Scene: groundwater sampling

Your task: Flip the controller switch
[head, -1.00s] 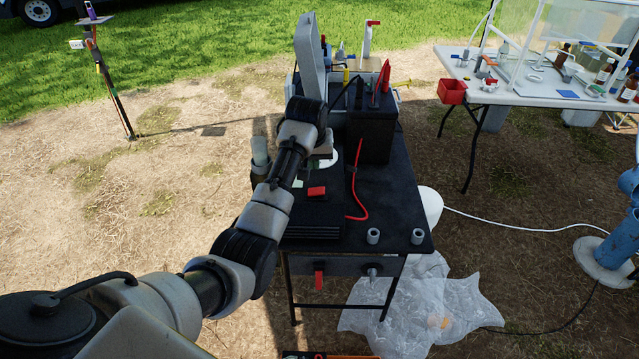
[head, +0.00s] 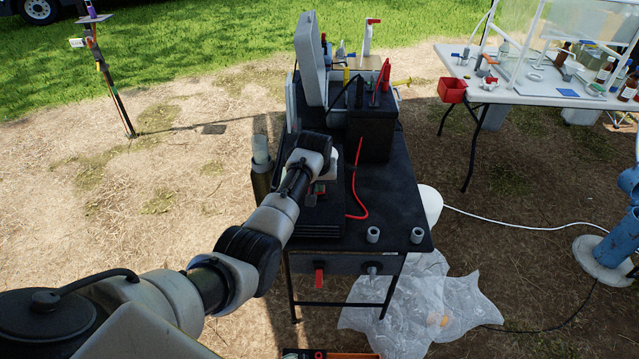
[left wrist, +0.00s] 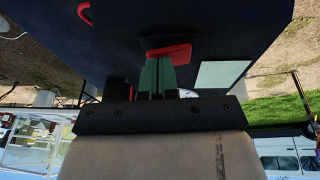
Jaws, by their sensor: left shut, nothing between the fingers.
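The controller is a low black box (head: 320,222) on the left side of the black table. Its red switch (left wrist: 168,53) shows in the left wrist view, beside a pale display panel (left wrist: 220,75). My left gripper (head: 312,194) is over the top of the box in the head view, with the arm and wrist covering much of it. In the left wrist view, the green fingertips (left wrist: 158,64) are together with nothing between them. They overlap the lower edge of the red switch; I cannot tell whether they touch it. My right gripper is not in view.
A black battery (head: 371,133) with a red cable stands behind the controller on the black table (head: 392,205). A grey case (head: 312,60) stands open at the back. A white table (head: 520,93) with bottles is at the right. Clear plastic sheeting (head: 415,310) lies on the ground.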

